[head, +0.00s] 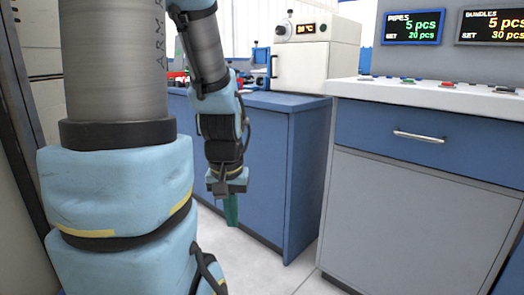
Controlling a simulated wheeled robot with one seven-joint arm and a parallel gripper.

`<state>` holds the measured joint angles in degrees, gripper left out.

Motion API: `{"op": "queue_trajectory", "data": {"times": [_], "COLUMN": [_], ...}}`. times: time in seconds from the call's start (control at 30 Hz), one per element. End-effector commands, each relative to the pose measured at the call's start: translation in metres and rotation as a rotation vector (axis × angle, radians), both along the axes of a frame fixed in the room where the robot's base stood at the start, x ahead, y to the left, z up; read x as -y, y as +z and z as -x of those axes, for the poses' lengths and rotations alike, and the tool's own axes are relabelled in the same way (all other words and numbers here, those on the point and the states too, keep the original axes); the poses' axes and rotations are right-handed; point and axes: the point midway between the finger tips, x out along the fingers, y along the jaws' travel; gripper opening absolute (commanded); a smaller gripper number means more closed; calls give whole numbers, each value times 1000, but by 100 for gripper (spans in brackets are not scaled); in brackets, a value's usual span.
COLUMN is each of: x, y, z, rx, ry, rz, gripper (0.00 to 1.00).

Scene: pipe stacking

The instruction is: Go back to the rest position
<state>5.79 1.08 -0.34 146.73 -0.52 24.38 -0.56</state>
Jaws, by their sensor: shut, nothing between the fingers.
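My gripper (230,208) hangs pointing down in the middle-left of the head view, at the end of my blue and grey arm. It is in front of the blue cabinet side and above the floor. Its greenish fingers look closed together, with nothing seen between them. No pipe shows in the gripper.
A blue cabinet (290,180) stands behind my gripper, with a white oven-like box (312,68) on top. At right is a white counter (440,97) over a grey-blue cabinet (420,215). Two displays (412,27) hang above it. Bare floor (262,270) shows below.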

Motion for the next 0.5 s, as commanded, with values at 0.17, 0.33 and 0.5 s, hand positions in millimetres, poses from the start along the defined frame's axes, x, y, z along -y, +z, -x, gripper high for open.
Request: {"op": "queue_trajectory", "data": {"times": [0.17, 0.33, 0.5], "x": [0, 0, 0], "y": [51, 100, 155], "z": [0, -1, -1], "rx": [1, 2, 2], "ry": [-5, -8, -9], "rz": [-2, -2, -2], "gripper": [0, 0, 0]}}
